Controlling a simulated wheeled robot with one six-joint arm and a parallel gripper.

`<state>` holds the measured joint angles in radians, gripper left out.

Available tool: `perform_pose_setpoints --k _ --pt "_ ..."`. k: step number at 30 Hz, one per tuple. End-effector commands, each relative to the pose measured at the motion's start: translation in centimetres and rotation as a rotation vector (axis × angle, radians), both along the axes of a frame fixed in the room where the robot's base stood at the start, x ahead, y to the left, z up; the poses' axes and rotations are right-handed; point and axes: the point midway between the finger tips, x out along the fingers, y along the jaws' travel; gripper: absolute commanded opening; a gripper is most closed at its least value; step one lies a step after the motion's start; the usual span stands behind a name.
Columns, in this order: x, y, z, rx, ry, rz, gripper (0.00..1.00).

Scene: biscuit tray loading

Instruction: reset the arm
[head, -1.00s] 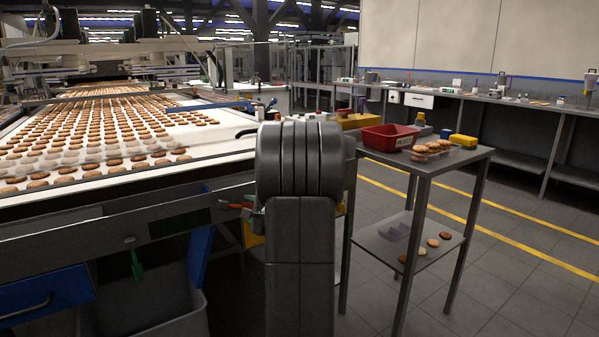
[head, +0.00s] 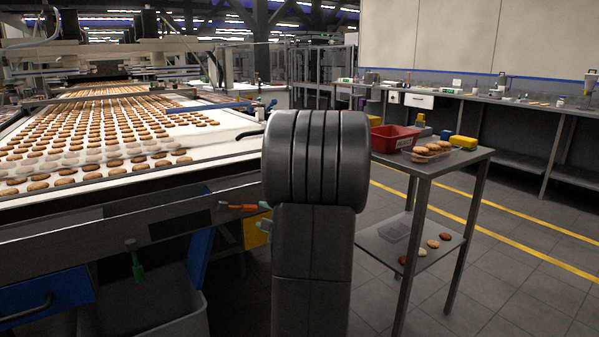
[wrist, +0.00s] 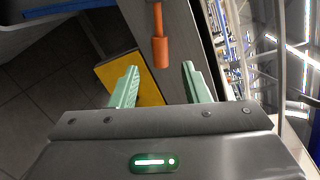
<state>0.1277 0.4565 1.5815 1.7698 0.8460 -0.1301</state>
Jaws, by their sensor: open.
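My arm stands in the middle of the head view, its dark link hiding most of my gripper. Pale green fingertips (head: 264,214) show just left of that link, beside the conveyor's front side. In the wrist view my gripper (wrist: 160,70) has its two green fingers wide apart with nothing held between them. An orange handle (wrist: 160,50) lies beyond and between the fingertips, apart from both as far as I can tell. It also shows as a red-orange tool (head: 236,207) at the conveyor's side in the head view.
The conveyor (head: 215,150) with rows of biscuits fills the left. A metal side table (head: 455,160) on the right holds a red bin (head: 385,138), a clear biscuit tray (head: 430,156) and a yellow block (head: 463,141). Loose biscuits lie on its lower shelf. A grey bin (head: 190,325) stands below the conveyor.

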Motion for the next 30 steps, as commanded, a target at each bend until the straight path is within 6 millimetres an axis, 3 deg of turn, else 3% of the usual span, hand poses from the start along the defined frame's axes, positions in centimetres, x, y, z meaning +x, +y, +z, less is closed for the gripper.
perform_pose_setpoints --k 13,21,30 --pt "6.8 6.0 -1.6 0.001 0.0 0.002 0.42" --pt "6.5 6.1 -2.4 0.124 0.086 -0.001 0.42" --pt "6.4 6.1 -2.7 0.139 0.095 -0.001 0.42"
